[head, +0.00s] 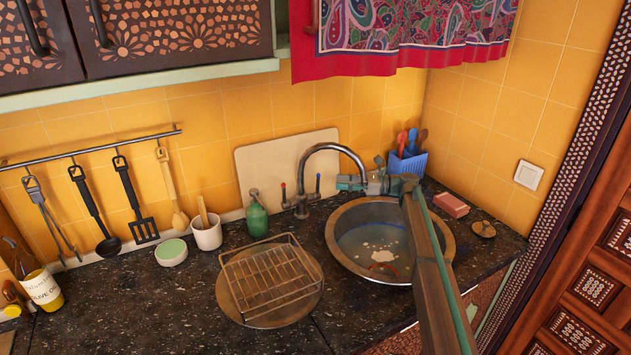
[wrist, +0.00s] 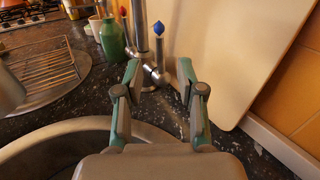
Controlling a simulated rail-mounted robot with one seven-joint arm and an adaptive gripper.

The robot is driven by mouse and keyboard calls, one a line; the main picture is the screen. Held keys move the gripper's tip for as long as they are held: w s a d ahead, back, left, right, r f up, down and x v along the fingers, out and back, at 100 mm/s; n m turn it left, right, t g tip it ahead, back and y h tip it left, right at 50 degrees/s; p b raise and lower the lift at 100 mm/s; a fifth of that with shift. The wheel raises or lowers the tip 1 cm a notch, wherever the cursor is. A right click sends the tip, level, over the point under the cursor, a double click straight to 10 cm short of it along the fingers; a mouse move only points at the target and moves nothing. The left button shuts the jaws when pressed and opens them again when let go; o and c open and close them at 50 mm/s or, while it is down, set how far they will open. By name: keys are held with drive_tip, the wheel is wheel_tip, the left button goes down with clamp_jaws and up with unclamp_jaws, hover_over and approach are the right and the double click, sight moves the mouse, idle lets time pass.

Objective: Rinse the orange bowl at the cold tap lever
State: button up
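An orange-brown curved shape (head: 383,268), which looks like the orange bowl, lies low in the round sink (head: 337,232) beside white foam; little of it shows. The curved metal tap (head: 327,147) stands behind the sink, with a red-tipped lever (head: 284,192) on its left and the blue-tipped cold lever (head: 318,180) on its right. My gripper (head: 346,183) is open and empty near the spout, right of the cold lever. In the wrist view the blue-tipped lever (wrist: 158,29) stands beyond and between my open fingers (wrist: 159,78). The bowl is out of the wrist view.
A wire rack (head: 268,278) on a round board stands left of the sink. A green bottle (head: 256,217) is left of the tap. A pale board (head: 275,160) leans behind it. A blue utensil holder (head: 407,163) and pink soap (head: 451,205) are at the right.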

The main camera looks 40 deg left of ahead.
sight(318, 193)
drive_tip(key=p+x, duration=0.2)
drive_tip(key=x, duration=0.6)
drive_tip(key=shift+s+a, duration=0.2)
drive_tip(key=shift+a, duration=0.15)
clamp_jaws()
